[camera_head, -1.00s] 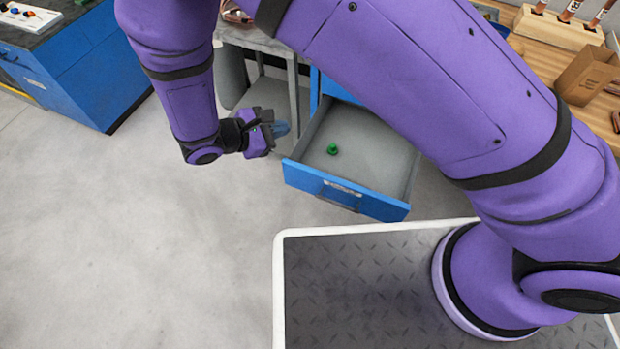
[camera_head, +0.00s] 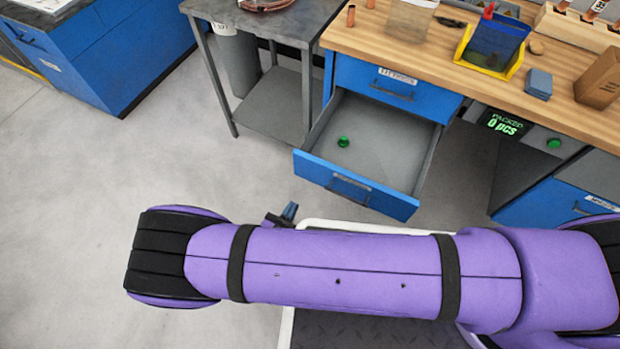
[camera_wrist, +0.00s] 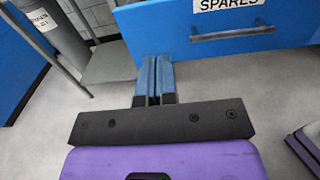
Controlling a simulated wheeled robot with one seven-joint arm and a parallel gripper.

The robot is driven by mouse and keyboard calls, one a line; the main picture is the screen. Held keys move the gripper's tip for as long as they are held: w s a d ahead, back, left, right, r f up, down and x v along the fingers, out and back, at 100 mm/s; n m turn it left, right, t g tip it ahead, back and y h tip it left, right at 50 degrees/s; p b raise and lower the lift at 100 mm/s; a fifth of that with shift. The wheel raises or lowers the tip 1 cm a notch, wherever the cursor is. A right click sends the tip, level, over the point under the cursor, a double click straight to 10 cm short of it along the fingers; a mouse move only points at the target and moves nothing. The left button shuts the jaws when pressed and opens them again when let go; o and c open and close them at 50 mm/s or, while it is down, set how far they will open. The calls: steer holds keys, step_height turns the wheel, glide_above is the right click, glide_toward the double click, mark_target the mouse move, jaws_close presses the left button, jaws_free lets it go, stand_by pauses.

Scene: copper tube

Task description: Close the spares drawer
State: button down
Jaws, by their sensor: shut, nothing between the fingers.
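The blue spares drawer (camera_head: 357,190) is pulled out below the fittings drawer (camera_head: 396,84) in the head view. A small green knob-like item (camera_head: 343,141) lies inside it. In the wrist view the drawer front (camera_wrist: 285,22) shows at the top right, with a "SPARES" label and a grey bar handle (camera_wrist: 232,34). My gripper (camera_wrist: 155,62) has its two blue fingers together and empty, pointing at the lower left part of the drawer front. I cannot tell whether the fingertips touch it. In the head view only a bit of my gripper (camera_head: 287,213) shows behind my arm.
A grey side table (camera_head: 268,105) with a grey cylinder under it stands left of the drawer. The wooden workbench (camera_head: 420,42) above carries a yellow and blue bin (camera_head: 492,48) and boxes. A blue cabinet (camera_head: 125,55) stands at the far left. The floor at left is clear.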

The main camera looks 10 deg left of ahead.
mark_target(317, 165)
steer(key=x, duration=1.3)
steer(key=shift+w+d, duration=0.1)
steer(key=shift+w, duration=0.3)
